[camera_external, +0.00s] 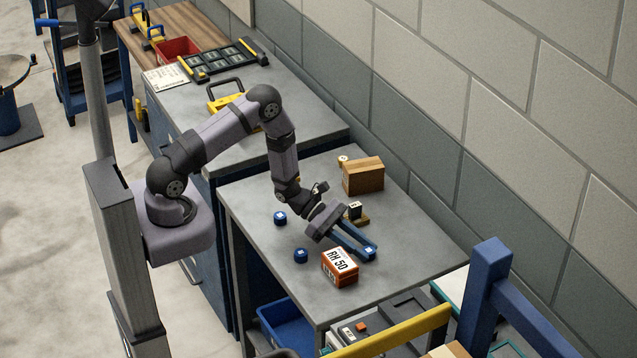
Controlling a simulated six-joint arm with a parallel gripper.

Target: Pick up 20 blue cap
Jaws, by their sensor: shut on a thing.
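My gripper (366,250) reaches down over the right part of the grey table, its blue fingers shut on a small blue cap (369,254) with a pale mark on top. I cannot tell whether this cap touches the table. A second blue cap (280,218) stands on the table to the left, near my forearm. A third blue cap (300,256) stands nearer the front edge. The caps' marks are too small to read.
An orange box labelled "RH 50" (340,267) stands just left of the held cap. A wooden block (362,176) and a small black piece with a white label (355,210) stand behind. The wall runs along the table's far side. Clear grey tabletop (405,220) lies to the right.

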